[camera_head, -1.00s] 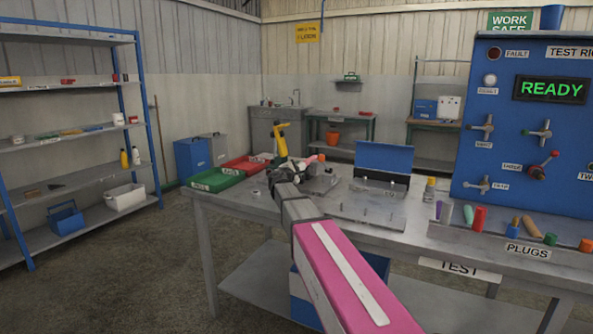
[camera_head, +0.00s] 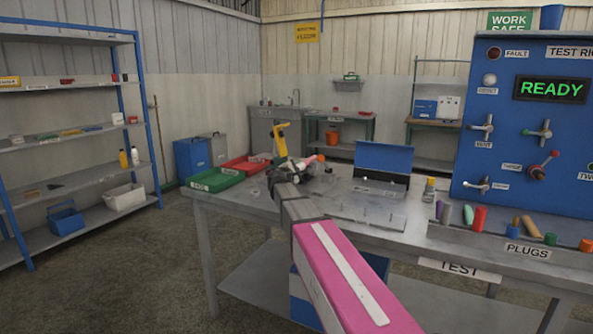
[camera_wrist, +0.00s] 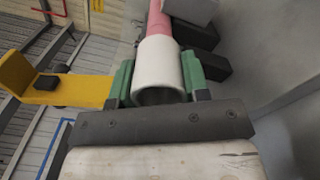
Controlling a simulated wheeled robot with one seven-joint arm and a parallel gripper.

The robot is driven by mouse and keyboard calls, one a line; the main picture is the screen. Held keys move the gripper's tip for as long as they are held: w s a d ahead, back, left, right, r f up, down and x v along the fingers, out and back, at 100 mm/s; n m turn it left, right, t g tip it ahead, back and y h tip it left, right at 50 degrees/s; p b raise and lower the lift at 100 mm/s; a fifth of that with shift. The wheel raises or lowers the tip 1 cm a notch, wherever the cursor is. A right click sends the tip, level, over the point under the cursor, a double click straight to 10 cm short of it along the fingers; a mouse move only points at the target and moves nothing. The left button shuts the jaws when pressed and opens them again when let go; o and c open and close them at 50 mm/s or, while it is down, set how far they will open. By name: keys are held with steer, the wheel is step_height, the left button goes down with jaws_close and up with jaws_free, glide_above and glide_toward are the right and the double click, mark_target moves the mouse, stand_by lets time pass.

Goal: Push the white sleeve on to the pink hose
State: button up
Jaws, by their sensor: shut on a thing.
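The white sleeve (camera_wrist: 157,68) is a short hollow tube, its near open end facing the wrist camera. My gripper (camera_wrist: 160,80) is shut on it, with a green pad on each side. The pink hose (camera_wrist: 159,24) lies in line with the sleeve at its far end. The hose meets the sleeve's far rim in the picture, but I cannot tell whether it is inside or only behind it.
A yellow bracket (camera_wrist: 55,85) with a black knob stands left of my gripper. Dark blocks (camera_wrist: 198,50) sit close on the right of the hose. The workbench (camera_head: 240,201) holds green and red trays (camera_head: 216,180) at left, and a blue test rig (camera_head: 530,130) stands at right.

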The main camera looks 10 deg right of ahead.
steer(key=shift+w+d+r, duration=0.25)
steer(key=shift+w, duration=0.3)
steer(key=shift+v, duration=0.9)
steer(key=shift+f+v, duration=0.15)
steer(key=shift+v, duration=0.6)
steer(key=shift+f+v, duration=0.15)
steer(key=shift+v, duration=0.55)
steer(key=shift+s+d, duration=0.1)
